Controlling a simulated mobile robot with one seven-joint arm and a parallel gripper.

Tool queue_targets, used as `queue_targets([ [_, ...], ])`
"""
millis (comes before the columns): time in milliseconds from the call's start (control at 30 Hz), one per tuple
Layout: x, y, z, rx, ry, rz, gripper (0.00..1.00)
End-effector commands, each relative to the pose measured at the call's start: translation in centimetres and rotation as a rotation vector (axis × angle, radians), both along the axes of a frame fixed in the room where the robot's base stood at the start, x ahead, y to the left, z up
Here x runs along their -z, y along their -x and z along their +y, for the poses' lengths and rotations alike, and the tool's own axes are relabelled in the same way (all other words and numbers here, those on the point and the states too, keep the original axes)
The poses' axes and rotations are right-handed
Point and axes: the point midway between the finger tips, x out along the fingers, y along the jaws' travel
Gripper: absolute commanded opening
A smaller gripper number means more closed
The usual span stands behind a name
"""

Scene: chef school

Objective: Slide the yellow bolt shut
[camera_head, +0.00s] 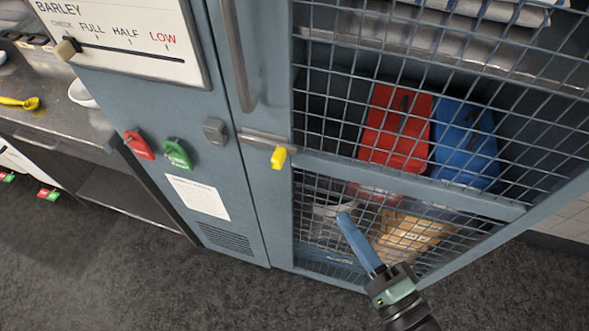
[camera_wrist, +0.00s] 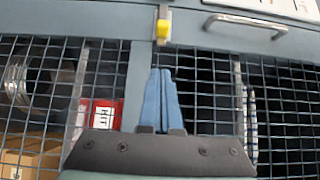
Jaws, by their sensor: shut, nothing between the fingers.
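The yellow bolt knob (camera_head: 278,157) hangs from a grey metal bolt bar (camera_head: 262,140) at the left edge of the mesh door. A grey catch (camera_head: 214,131) sits on the cabinet panel to the left, with a gap between it and the bar. My gripper (camera_head: 344,218) is shut and empty, its blue fingers in front of the lower mesh, below and right of the knob in the head view. In the wrist view, the fingertips (camera_wrist: 161,72) point at the yellow knob (camera_wrist: 162,31) and appear apart from it.
The mesh door (camera_head: 410,180) covers shelves with a red container (camera_head: 396,125) and a blue container (camera_head: 465,143). A vertical handle (camera_head: 237,55) stands left of the mesh. Red (camera_head: 138,144) and green (camera_head: 177,153) tags hang on the panel. A counter (camera_head: 60,115) is at left.

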Motion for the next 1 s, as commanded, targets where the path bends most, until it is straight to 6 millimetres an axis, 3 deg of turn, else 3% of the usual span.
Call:
queue_targets([
  [167, -0.3, -1.8, 1.0, -0.004, 0.000, -0.001, 0.00],
  [533, -0.3, -8.8, 4.6, -0.004, 0.001, 0.000, 0.00],
  [767, -0.2, -9.7, 7.5, -0.003, 0.000, 0.000, 0.00],
  [1000, 0.0, -10.0, 8.4, -0.001, 0.001, 0.000, 0.00],
])
